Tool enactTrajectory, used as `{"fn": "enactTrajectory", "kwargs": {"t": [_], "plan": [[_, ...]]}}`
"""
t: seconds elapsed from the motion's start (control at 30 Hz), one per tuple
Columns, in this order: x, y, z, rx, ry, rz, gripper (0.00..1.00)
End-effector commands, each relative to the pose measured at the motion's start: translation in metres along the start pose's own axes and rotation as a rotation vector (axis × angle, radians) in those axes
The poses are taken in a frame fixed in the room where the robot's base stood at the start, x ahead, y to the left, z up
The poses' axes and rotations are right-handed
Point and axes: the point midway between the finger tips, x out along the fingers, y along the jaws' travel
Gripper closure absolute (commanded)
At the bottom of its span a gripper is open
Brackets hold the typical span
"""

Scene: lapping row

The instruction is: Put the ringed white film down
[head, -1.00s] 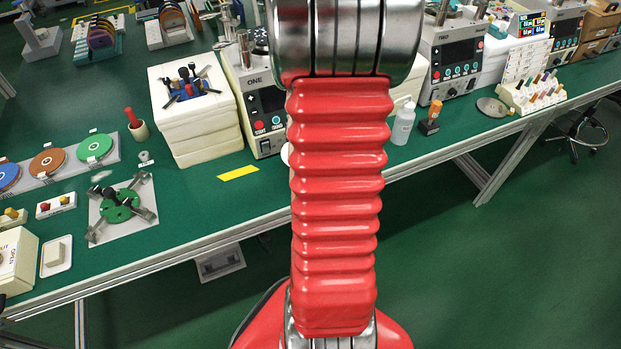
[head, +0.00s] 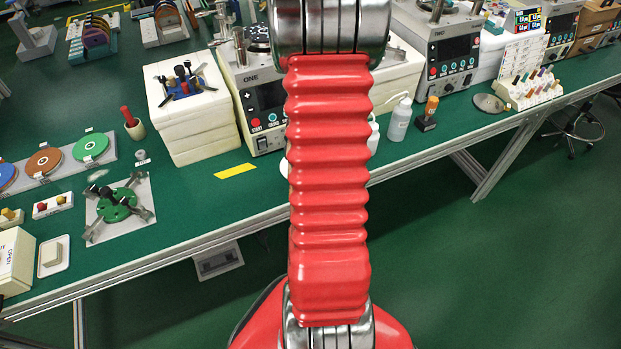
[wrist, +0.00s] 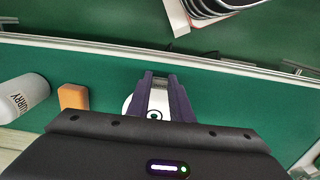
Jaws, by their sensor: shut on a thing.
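The ringed white film (wrist: 154,114) shows in the wrist view as a white piece with a dark ring mark on it. My gripper (wrist: 160,82) has its two dark fingers on either side of the film and is shut on it, over the green bench top (wrist: 235,100). A pale round thing shows partly at the left of the fingers; I cannot tell whether it touches them. In the head view my red arm sleeve hides the gripper and the film.
A white slurry bottle (wrist: 22,98) and an orange block (wrist: 73,97) stand left of the gripper in the wrist view. In the head view, a white block stack (head: 205,135), machine ONE (head: 262,105) and a green fixture (head: 118,205) stand on the bench. A yellow strip (head: 236,171) lies near its front edge.

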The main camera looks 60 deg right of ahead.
Motion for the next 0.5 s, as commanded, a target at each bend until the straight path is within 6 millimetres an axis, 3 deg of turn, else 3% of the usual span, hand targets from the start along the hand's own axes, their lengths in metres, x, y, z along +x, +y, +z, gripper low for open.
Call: {"fn": "enactTrajectory", "kwargs": {"t": [0.37,0.4,0.5], "plan": [[0.0037,0.0003,0.0003,0.001,0.0,0.0,1.0],[0.0043,0.0003,0.0003,0.001,-0.001,0.0,0.8],[0.0039,0.0004,0.0003,0.001,0.0,0.0,0.73]]}}
